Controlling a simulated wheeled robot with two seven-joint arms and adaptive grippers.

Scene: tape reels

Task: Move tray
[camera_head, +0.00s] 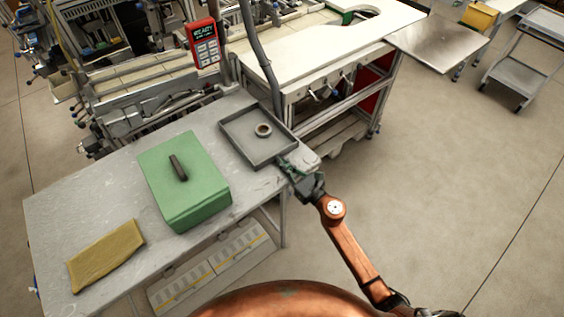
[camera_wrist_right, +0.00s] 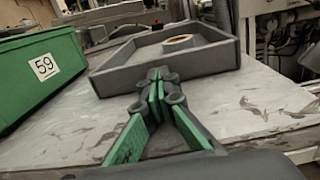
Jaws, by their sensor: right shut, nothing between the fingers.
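The tray (camera_head: 238,142) is a shallow dark grey box on the grey table, near its right end. A small brown tape reel (camera_head: 263,130) lies inside it; the reel (camera_wrist_right: 180,42) and the tray (camera_wrist_right: 108,80) also show in the right wrist view. My right gripper (camera_head: 287,166), with green finger pads, is at the tray's near right edge. In the right wrist view the fingertips (camera_wrist_right: 158,78) are together just in front of the tray's near wall, with nothing between them. Whether they touch the wall I cannot tell. My left gripper is not in view.
A green box (camera_head: 195,185) with a dark handle stands left of the tray on the table (camera_head: 70,205). A folded yellow cloth (camera_head: 106,255) lies at the near left. A red display unit (camera_head: 204,43) and machinery stand behind. Open floor lies to the right.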

